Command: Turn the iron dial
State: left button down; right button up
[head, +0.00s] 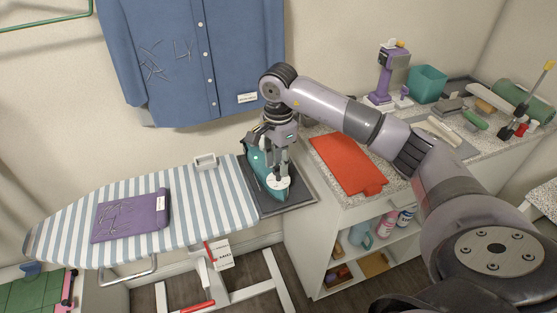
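A teal iron (256,161) rests on a dark pad (298,194) at the right end of the striped ironing board. A pale round dial (277,183) sits on the iron, near its front end. My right gripper (278,174) points down over the iron, with its fingertips at the dial. The gripper hides part of the iron and the dial's far edge. I cannot tell whether the fingers are closed on the dial. My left gripper is not in view.
A folded purple garment (128,217) lies on the ironing board (212,205). A blue shirt (203,60) hangs on the wall behind. To the right, a counter (335,194) holds a red cloth (347,163), a purple device (388,75) and a teal bin (427,84).

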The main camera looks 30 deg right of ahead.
jog(key=shift+c, duration=0.3)
grip_shut()
jog(key=shift+m, duration=0.5)
jog(key=shift+m+b, duration=0.5)
jog(key=shift+m, duration=0.5)
jog(key=m, duration=0.3)
jog(key=shift+m+b, duration=0.3)
jog(key=shift+b, duration=0.1)
jog(key=m, duration=0.3)
jog(key=shift+m, duration=0.3)
jog(key=shift+m+b, duration=0.45)
jog(key=shift+m, duration=1.35)
